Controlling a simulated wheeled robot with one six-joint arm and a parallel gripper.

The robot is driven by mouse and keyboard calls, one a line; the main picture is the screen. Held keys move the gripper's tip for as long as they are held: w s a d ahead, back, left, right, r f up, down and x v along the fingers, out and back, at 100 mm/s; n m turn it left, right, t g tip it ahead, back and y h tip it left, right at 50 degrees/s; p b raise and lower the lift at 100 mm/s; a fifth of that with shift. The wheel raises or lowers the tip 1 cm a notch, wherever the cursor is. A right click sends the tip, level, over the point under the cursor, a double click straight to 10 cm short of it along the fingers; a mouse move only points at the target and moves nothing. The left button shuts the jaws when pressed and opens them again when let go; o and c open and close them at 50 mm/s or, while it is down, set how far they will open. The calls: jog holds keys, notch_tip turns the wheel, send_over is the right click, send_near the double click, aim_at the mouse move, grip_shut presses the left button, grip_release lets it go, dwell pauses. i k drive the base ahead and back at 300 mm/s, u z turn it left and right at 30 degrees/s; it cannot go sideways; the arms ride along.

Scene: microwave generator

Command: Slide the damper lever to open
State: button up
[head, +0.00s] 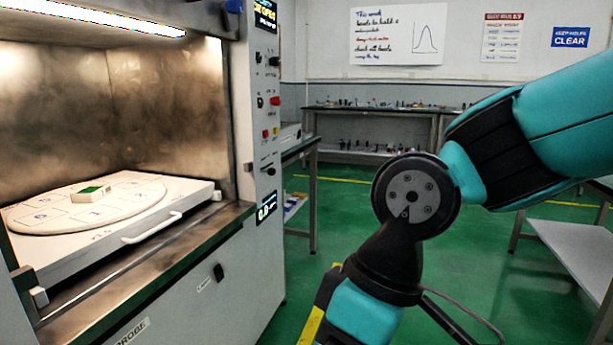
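The microwave generator's control panel (265,110) faces me as a narrow white strip right of the open chamber. A small black knob (269,170) sits low on it, above a lit display (267,206). A black tab (218,272) stands out from the lower front panel, beside a small label. I cannot tell which of these is the damper lever, as the labels are too small to read. My teal and black arm enters from the right and bends down out of the bottom edge. My gripper is outside the frame.
The chamber holds a white tray (60,262) with a front handle (152,228), a round numbered plate, and a small green-topped block (93,193). Benches (375,110) stand along the back wall, and a table (575,250) is at the right. Green floor between is clear.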

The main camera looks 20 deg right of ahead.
aim_at(271, 171)
jog(key=z, duration=0.15)
jog(key=k, duration=0.1)
jog(key=u, duration=0.8)
jog(key=i, duration=1.2)
jog(key=z, duration=0.75)
jog(key=i, duration=0.35)
jog(key=z, duration=0.55)
